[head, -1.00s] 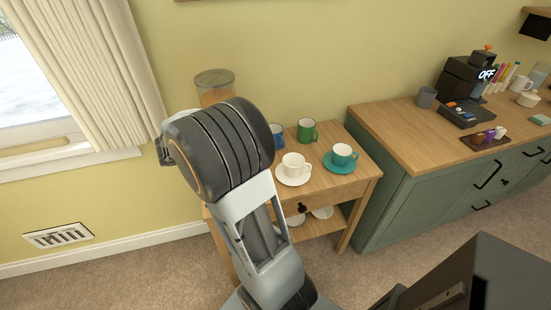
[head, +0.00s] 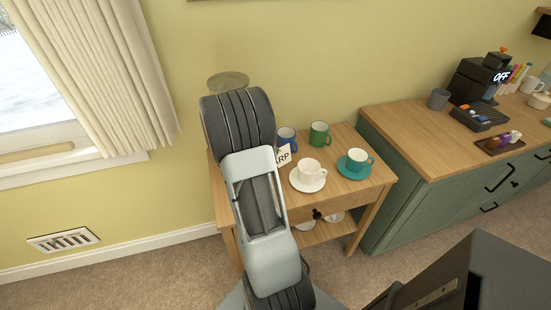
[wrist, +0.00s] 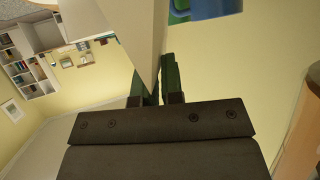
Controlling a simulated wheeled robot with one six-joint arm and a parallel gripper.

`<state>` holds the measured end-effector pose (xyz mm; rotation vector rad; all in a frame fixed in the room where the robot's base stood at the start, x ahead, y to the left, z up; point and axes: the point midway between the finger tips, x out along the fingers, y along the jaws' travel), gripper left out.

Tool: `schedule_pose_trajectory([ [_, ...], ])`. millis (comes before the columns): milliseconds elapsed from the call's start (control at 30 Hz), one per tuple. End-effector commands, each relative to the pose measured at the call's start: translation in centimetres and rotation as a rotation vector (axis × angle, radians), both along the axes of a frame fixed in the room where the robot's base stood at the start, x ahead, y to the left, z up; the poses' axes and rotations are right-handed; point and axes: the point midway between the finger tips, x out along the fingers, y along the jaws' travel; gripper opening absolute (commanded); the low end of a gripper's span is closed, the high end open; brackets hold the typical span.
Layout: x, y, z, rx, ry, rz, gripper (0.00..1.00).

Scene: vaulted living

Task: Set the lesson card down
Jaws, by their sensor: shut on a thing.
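The lesson card (head: 284,155), white with the letters "ARP" showing, is partly hidden behind my arm in the head view. It appears beside the blue mug (head: 287,138), above the wooden side table (head: 345,196). In the wrist view the pale card (wrist: 132,30) rises from between the fingers of my gripper (wrist: 158,88), which is shut on it. The gripper itself is hidden in the head view. I cannot tell whether the card touches the tabletop.
A round lid (head: 228,80) shows behind my arm. A green cabinet (head: 420,200) stands right.

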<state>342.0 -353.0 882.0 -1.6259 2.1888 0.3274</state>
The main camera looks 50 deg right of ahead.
Motion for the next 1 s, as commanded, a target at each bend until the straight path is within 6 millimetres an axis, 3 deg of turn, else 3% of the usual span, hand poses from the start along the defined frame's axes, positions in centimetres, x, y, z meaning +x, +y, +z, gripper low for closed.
schedule_pose_trajectory([
  [267, -0.5, -1.1, -1.4, 0.0, 0.002, 0.001, 0.0],
  [533, -0.6, -1.4, -4.5, 0.001, 0.002, 0.002, 0.0],
  [800, -0.6, -1.4, -4.9, 0.0, -0.001, 0.002, 0.0],
  [833, -0.6, -1.4, -4.9, 0.0, -0.001, 0.002, 0.09],
  [1000, -0.6, -1.4, -4.9, 0.0, -0.001, 0.002, 0.25],
])
